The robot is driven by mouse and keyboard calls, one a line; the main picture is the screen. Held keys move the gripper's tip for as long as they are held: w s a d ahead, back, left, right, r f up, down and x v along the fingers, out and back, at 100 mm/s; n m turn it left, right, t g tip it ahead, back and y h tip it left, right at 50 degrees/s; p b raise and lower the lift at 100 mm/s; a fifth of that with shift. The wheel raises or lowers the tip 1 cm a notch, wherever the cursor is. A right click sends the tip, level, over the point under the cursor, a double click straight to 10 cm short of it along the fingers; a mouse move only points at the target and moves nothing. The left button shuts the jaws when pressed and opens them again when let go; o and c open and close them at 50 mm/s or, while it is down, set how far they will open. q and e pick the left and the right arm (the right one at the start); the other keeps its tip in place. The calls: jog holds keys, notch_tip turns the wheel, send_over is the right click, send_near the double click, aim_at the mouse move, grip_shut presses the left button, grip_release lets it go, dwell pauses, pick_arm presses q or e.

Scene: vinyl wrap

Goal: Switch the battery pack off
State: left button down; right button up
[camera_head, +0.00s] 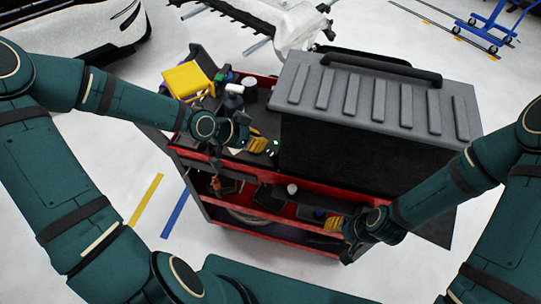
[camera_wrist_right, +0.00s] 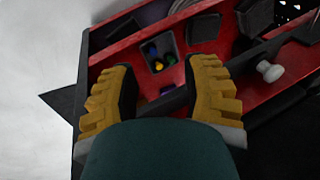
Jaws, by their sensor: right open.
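A large dark box (camera_head: 330,150) with a grey ribbed lid (camera_head: 375,95) and a black handle stands on the red cart. I cannot tell for sure whether it is the battery pack. My left gripper (camera_head: 262,146) has its yellow fingers close to the box's left side, beside small green lights (camera_head: 275,143); its jaw opening is too small to judge. No switch can be made out. My right gripper (camera_head: 335,224) is low at the cart's front right. In the right wrist view the right gripper (camera_wrist_right: 165,74) is open and empty, its fingers wide apart over the cart's shelf.
The red cart (camera_head: 225,182) has lower shelves with several tools and small bins. A yellow container (camera_head: 188,79) and bottles, including a dark one (camera_head: 233,97), stand at the top left. In the right wrist view a small bin (camera_wrist_right: 159,52) lies beyond the fingers. White floor surrounds the cart.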

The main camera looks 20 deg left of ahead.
aim_at(272, 164)
pick_arm(q)
jog(key=b+x, duration=0.2)
jog(key=x, duration=0.3)
jog(key=f, duration=0.2)
jog(key=f+b, duration=0.1)
jog(key=shift+s+d, duration=0.1)
jog(key=shift+d, duration=0.15)
jog(key=shift+f, duration=0.55)
pick_arm(e)
jog(key=shift+s+a+f, duration=0.1)
jog(key=shift+s+f, duration=0.1)
jog(key=shift+f, duration=0.4)
jog(key=shift+s+f, duration=0.25)
jog(key=shift+f, duration=0.4)
jog(key=shift+s+a+f, duration=0.1)
jog(key=shift+s+f, duration=0.1)
jog(key=shift+f, duration=0.4)
pick_arm(q)
jog(key=shift+s+b, duration=0.1)
jog(key=shift+b, duration=0.2)
pick_arm(e)
jog(key=shift+f, duration=0.1)
